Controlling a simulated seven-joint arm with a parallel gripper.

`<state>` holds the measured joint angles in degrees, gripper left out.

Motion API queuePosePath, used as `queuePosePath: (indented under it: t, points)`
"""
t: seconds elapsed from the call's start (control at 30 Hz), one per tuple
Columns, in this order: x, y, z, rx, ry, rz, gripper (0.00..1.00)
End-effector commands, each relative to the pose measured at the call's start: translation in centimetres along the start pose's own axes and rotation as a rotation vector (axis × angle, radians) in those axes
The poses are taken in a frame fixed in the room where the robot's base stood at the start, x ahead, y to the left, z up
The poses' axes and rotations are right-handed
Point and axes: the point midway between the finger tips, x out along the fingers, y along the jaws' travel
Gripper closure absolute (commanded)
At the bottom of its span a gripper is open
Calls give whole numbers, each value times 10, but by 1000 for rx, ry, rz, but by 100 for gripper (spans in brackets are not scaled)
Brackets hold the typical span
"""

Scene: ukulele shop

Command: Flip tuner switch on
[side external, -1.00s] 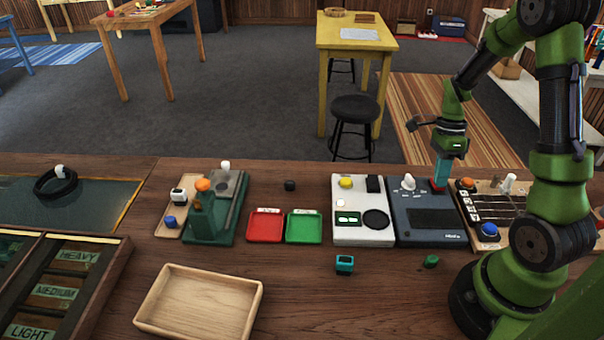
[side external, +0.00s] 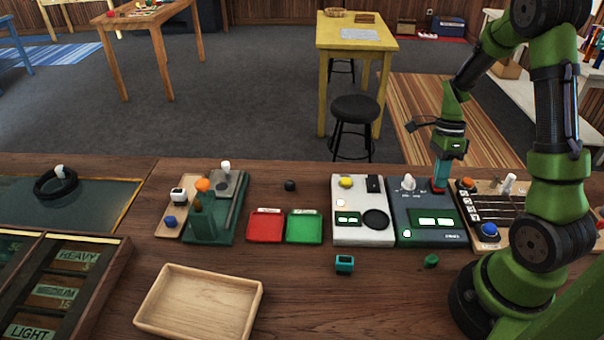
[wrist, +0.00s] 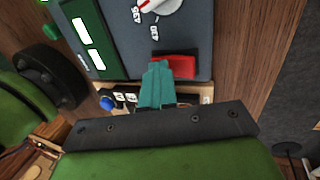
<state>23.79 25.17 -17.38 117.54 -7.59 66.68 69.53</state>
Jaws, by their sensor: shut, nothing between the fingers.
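The tuner appears to be the dark blue-grey box (side external: 405,226) on the right side of the bench. It has a white knob (side external: 408,183), a lit green-and-white display (side external: 434,220) and a glowing lamp (side external: 407,234) at its front left. A red switch (wrist: 180,66) sits at its back right corner, partly hidden by my fingers. My gripper (side external: 439,187) points down at this switch, its teal fingers shut and empty. In the wrist view the fingertips (wrist: 158,68) overlap the red switch and seem to touch it.
A white box (side external: 361,233) with a yellow button stands close on the left. A wooden string board (side external: 478,215) with a blue button stands close on the right. A teal block (side external: 344,263) and a green knob (side external: 431,261) lie in front. A wooden tray (side external: 198,300) is front left.

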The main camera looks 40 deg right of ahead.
Motion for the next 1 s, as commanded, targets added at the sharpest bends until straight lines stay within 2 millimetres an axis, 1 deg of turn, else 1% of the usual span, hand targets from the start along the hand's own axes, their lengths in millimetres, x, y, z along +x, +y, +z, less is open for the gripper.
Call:
queuePosePath:
  t: [0.03,0.37,0.47,0.53,0.67,0.8,1.0]
  points:
    - [-4,-14,0,-16,6,-41,100]
    - [-5,-13,0,-14,5,-36,100]
    - [-10,-13,0,-15,5,-38,100]
    - [-18,-13,1,-15,4,-39,100]
    - [-42,-13,1,-17,5,-43,100]
    - [-76,-12,1,-16,4,-44,100]
    - [-118,-10,1,-16,5,-42,100]
